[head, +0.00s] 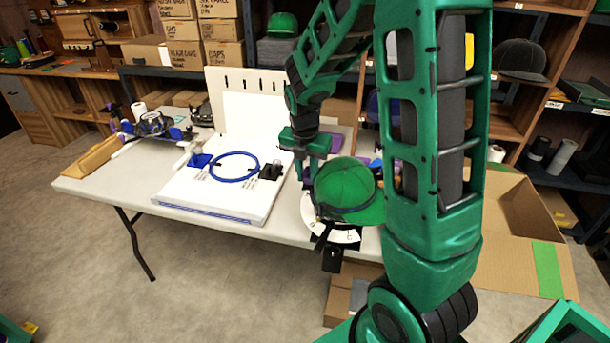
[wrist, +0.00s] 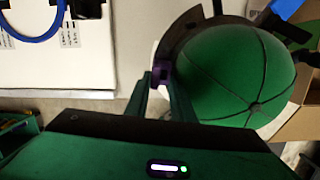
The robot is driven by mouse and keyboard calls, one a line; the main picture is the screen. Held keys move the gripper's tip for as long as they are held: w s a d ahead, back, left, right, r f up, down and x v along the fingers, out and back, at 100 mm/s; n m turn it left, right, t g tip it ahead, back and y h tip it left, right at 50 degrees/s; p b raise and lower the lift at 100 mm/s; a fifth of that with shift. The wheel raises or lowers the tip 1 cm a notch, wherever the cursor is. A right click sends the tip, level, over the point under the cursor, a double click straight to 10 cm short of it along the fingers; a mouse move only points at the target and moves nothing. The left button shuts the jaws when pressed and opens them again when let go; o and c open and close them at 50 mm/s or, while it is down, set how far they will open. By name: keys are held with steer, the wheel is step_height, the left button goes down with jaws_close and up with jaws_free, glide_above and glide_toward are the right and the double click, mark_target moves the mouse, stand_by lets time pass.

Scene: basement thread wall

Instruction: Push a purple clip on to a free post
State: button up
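My gripper (head: 307,176) points down over the table, just left of the green cap (head: 347,187). In the wrist view its two fingertips (wrist: 161,84) close in on a small purple clip (wrist: 161,72), which sits between them. The clip is beside the left edge of the cap (wrist: 235,75), against a dark curved band (wrist: 180,38); I cannot tell whether they touch. The cap rests on a stand with a white marked ring (head: 343,236). I cannot make out a free post in either view.
A white board (head: 215,205) with a blue hoop (head: 234,167) lies left of my gripper. An upright slotted panel (head: 247,82) stands behind it. The long table (head: 110,190) holds tools at far left. An open cardboard box (head: 515,240) stands right.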

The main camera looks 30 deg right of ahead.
steer(key=shift+s+d+f, duration=0.1)
steer(key=shift+s+d, duration=0.25)
steer(key=shift+s, duration=0.05)
steer(key=shift+o, duration=0.3)
step_height(320, 180, up, 11)
steer(key=a, duration=0.2)
steer(key=shift+s, duration=0.2)
steer(key=s+d+m, duration=0.1)
steer(key=s+m, duration=0.1)
steer(key=s+d+m, duration=0.1)
steer(key=s+m, duration=0.2)
steer(key=s+d+r+m, duration=0.1)
steer(key=s+m, duration=0.1)
steer(key=m, duration=0.1)
steer(key=shift+s, duration=0.3)
steer(key=s+d+f+m+g+y, duration=0.1)
steer(key=s+m, duration=1.9)
steer(key=m, duration=0.3)
steer(key=shift+s+f+m+y, duration=0.2)
steer(key=shift+s+m+y, duration=0.1)
steer(key=shift+m, duration=0.1)
steer(key=shift+w+d+g, duration=0.1)
steer(key=shift+w+g, duration=0.05)
steer(key=shift+g, duration=0.15)
